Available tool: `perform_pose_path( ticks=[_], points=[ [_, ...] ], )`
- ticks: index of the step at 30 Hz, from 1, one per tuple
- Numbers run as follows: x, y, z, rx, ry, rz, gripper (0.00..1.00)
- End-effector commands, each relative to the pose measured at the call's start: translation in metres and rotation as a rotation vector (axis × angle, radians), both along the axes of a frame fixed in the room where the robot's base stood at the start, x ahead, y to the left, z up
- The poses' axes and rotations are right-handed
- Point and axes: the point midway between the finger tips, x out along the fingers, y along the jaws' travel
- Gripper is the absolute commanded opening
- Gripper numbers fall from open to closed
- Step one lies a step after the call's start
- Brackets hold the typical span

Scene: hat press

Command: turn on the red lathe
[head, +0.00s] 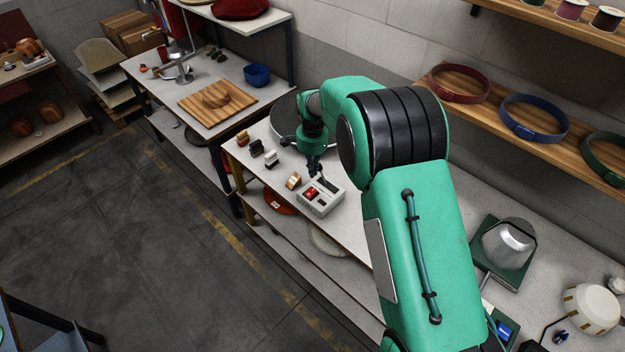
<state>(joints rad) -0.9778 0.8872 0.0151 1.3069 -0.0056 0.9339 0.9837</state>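A light grey control box (321,202) with a red switch (310,194) on its top sits near the front edge of the middle workbench. My gripper (318,174) hangs from my green arm just behind the box, close to or over its rear part. I cannot tell whether it touches the box or whether its dark fingers are open or shut. I see nothing held in it. I cannot pick out a red lathe with certainty; my arm hides part of the bench.
Small blocks and brushes (270,158) stand left of the box along the bench (345,230). A dark round disc (285,112) is behind my gripper. A wall shelf (480,98) with hat bands is at right. A metal hat form (508,243) stands at lower right. The floor at left is clear.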

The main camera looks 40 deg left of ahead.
Motion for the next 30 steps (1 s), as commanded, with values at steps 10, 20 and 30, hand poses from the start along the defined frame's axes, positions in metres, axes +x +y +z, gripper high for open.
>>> perform_pose_path(
  ticks=[10, 20, 30],
  points=[
    [0.0, 0.0, 0.026, 0.0, 0.0, 0.0, 0.0],
    [0.0, 0.0, 0.026, 0.0, 0.0, 0.0, 0.0],
    [-0.003, 0.001, 0.025, -0.001, -0.035, 0.001, 0.0]
  ],
)
